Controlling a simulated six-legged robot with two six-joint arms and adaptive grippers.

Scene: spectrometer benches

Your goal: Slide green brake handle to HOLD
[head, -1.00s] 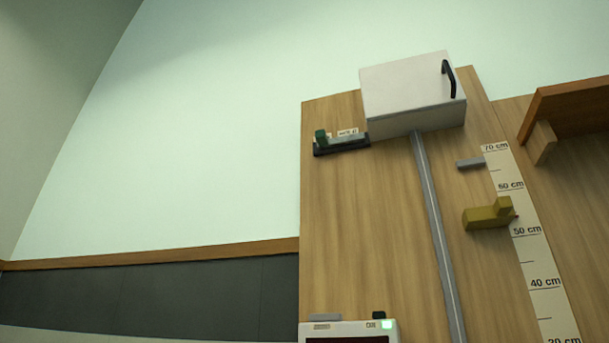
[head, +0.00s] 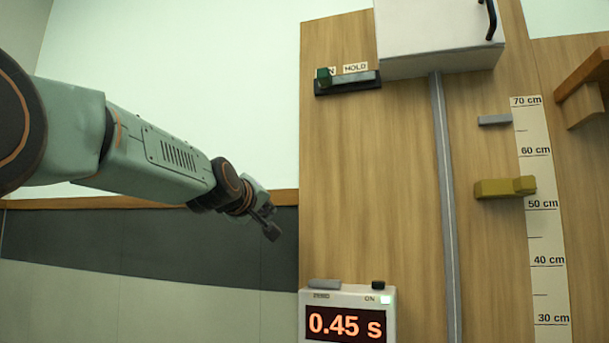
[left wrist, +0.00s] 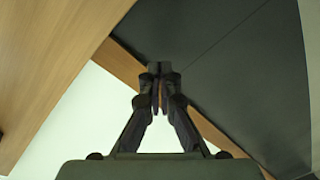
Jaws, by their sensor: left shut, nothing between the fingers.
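The green brake handle (head: 323,77) sits at the left end of its dark slide track (head: 350,87), high on the wooden board. A HOLD label (head: 355,68) is above the right part of the track; the label at the left end is partly hidden by the handle. My left gripper (head: 272,231) is in front of the wall, left of the board's edge and well below the handle, apart from it. In the left wrist view its fingers (left wrist: 158,85) are together with nothing between them. My right gripper is not in view.
A white box (head: 435,40) with a black handle is right of the track, above a grey vertical rail (head: 444,200). A timer (head: 346,318) reading 0.45 s is below. A yellow block (head: 500,188) sits beside the centimetre scale (head: 540,235). Space below the track is clear.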

